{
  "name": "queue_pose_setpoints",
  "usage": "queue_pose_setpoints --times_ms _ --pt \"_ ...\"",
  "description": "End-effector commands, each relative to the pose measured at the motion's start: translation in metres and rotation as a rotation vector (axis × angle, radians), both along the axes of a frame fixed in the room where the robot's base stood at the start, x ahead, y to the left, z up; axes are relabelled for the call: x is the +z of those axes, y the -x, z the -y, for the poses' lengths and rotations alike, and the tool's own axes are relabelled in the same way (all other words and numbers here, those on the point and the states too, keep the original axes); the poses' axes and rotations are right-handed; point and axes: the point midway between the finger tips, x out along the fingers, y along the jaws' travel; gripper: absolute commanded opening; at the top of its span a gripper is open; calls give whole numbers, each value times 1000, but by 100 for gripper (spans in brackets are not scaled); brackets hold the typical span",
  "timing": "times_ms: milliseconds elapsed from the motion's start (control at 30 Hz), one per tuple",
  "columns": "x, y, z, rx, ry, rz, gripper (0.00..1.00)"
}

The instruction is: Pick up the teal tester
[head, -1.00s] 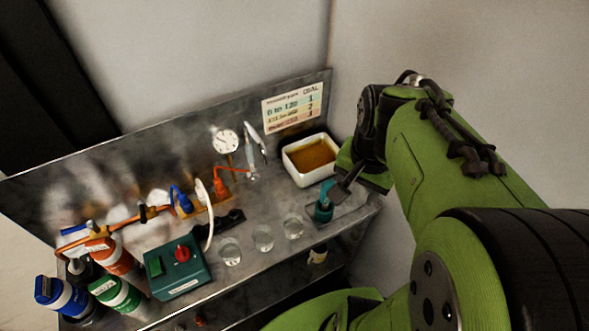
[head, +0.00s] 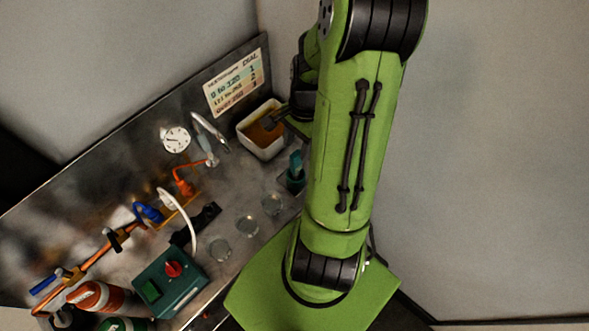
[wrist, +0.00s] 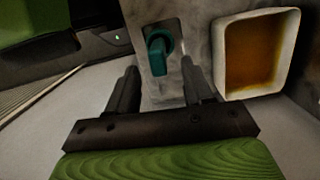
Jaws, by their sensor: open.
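The teal tester (head: 296,168) is a small upright teal piece at the right end of the metal bench, just left of my arm in the head view. In the wrist view the tester (wrist: 158,50) stands in a dark holder, beyond and roughly between my two fingertips. My gripper (wrist: 160,68) is open with nothing between its fingers. In the head view my gripper (head: 273,119) is partly hidden by my arm, and a finger shows over the tray of amber liquid.
The white tray of amber liquid (head: 245,128) is close beside the tester; its rim (wrist: 219,60) is right of my fingers. A teal box with a red knob (head: 188,296) sits farther left. A wall backs the bench.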

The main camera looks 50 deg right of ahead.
Motion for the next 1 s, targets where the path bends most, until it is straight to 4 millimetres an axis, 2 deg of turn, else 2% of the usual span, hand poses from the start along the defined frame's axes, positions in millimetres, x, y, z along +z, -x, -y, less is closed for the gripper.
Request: queue_pose_setpoints --times_ms 200,300,533,867,1000 --pt "-38 1 -6 0 -5 -3 51" --pt "-50 0 -8 1 -2 -1 51" --pt "-51 0 -7 1 1 0 51" --pt "-51 0 -7 1 1 1 0" --pt "-51 0 -7 1 1 1 0"
